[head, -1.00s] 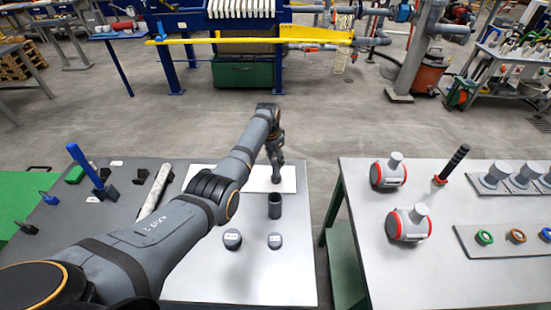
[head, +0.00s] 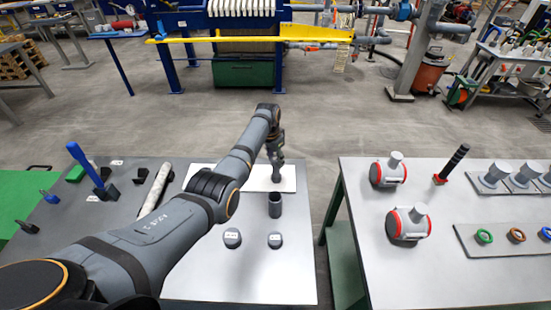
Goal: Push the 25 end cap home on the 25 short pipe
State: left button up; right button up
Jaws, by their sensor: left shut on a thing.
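My left gripper (head: 277,172) points down over the white mat (head: 215,177) at the back of the grey table. It is shut on a small dark part at its tip, too small and covered to tell whether it is the 25 end cap or the 25 short pipe. A dark upright hollow cylinder (head: 275,205) stands just in front of the mat, apart from the gripper. Two low round dark caps with white labels stand nearer, one at left (head: 232,238) and one at right (head: 275,240). Their labels are not readable. My right gripper is not in view.
A second table at right holds two red-ringed grey fittings (head: 408,224) and a plate of coloured rings (head: 500,240). A gap separates the tables.

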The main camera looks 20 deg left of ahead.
aim_at(275, 159)
pick_arm(q)
jog(key=shift+f+b, duration=0.35)
jog(key=shift+f, duration=0.1)
jog(key=o, duration=0.8)
jog(key=r+p, duration=0.3)
jog(key=p, duration=0.2)
jog(key=r+p, duration=0.2)
jog(key=shift+s+a+r, duration=0.2)
jog(key=shift+s+r, duration=0.1)
jog(key=shift+s, duration=0.05)
jog(key=r+p, duration=0.3)
jog(key=shift+s+a, duration=0.15)
jog(key=shift+s, duration=0.05)
jog(key=shift+r, duration=0.15)
jog(key=shift+s+r, duration=0.2)
jog(key=shift+r, duration=0.75)
